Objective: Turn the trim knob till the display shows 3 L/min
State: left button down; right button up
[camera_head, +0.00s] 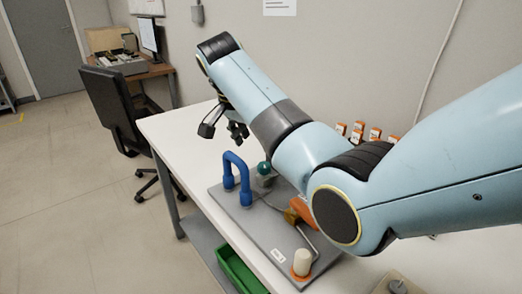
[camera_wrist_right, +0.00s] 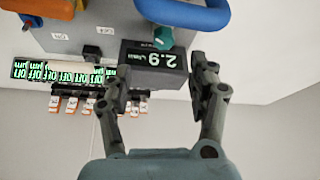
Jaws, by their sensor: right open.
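The teal trim knob (camera_wrist_right: 162,38) shows in the right wrist view, just above the display (camera_wrist_right: 155,58). The display appears upside down and reads 2.9 with small unit text beside it. A teal round part, apparently the knob, also shows in the head view (camera_head: 264,169). My right gripper (camera_wrist_right: 148,65) is open, its fingers spread to either side of the display. The knob is beyond the fingertips; I see no contact. My left gripper is not in view.
A blue handle (camera_head: 228,172) rises from the grey panel (camera_head: 265,228) on the white table (camera_head: 172,130). An orange part (camera_head: 303,217) and a cream knob (camera_head: 302,262) sit nearer. Several orange-white blocks (camera_head: 375,134) stand behind. A green bin (camera_head: 237,272) is below the edge.

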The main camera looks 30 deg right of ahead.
send_over(264, 164)
jog(key=s+a, duration=0.1)
jog(key=a, duration=0.2)
notch_tip(264, 164, down, 4)
jog(key=x, duration=0.5)
jog(key=shift+d+r+b, duration=0.1)
jog(key=shift+d+b, duration=0.1)
jog(key=shift+b, duration=0.15)
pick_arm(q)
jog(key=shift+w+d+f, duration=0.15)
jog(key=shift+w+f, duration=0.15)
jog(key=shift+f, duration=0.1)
pick_arm(e)
jog(key=shift+w+d+f, duration=0.15)
jog(key=shift+d+f, duration=0.1)
jog(key=shift+f, duration=0.4)
